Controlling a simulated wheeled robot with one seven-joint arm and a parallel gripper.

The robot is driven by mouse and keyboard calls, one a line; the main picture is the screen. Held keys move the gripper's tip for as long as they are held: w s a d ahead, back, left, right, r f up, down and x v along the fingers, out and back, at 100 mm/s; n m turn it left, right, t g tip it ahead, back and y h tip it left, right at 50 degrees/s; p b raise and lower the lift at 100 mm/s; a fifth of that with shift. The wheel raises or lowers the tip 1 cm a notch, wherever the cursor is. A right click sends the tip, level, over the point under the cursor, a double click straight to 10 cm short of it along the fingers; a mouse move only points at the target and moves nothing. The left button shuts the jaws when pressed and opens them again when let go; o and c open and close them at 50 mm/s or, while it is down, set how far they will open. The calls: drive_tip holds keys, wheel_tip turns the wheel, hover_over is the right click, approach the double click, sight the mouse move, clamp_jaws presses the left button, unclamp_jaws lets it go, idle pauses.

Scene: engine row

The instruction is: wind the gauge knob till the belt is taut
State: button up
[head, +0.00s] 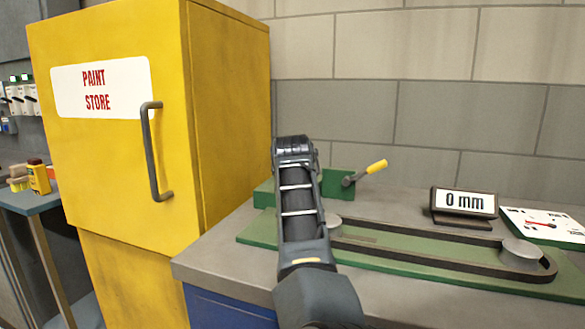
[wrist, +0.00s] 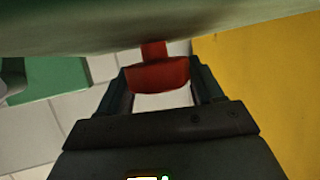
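A red knob (wrist: 158,74) sits on a short red stem under a pale green body in the wrist view. My gripper (wrist: 160,80) has one finger on each side of the knob, with no clear gap at either side. In the head view my gripper's fingers and the knob are hidden behind my arm. The dark belt (head: 415,256) runs around two grey pulleys on a long green base (head: 375,267) on the bench. The right pulley (head: 522,252) shows fully; the left one is partly behind my arm. The display (head: 465,203) reads "0 mm".
A green block (head: 338,184) with a yellow-handled lever (head: 376,166) stands behind the belt. A white dial card with a red needle (head: 545,223) lies at the right. A yellow paint store cabinet (head: 115,160) stands close on the left. The bench (head: 212,252) is bare at its front left.

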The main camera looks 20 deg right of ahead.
drive_tip(key=c, duration=0.4)
drive_tip(key=shift+f+m+g+h+b, duration=0.1)
drive_tip(key=shift+m+g+h+b, duration=0.35)
drive_tip(key=shift+m+h, duration=0.35)
drive_tip(key=shift+c, duration=0.2)
drive_tip(key=shift+m+h, duration=0.4)
drive_tip(key=o, duration=1)
drive_tip(key=shift+c, duration=0.2)
drive_tip(key=shift+s, duration=0.1)
drive_tip(key=shift+v, duration=3.9)
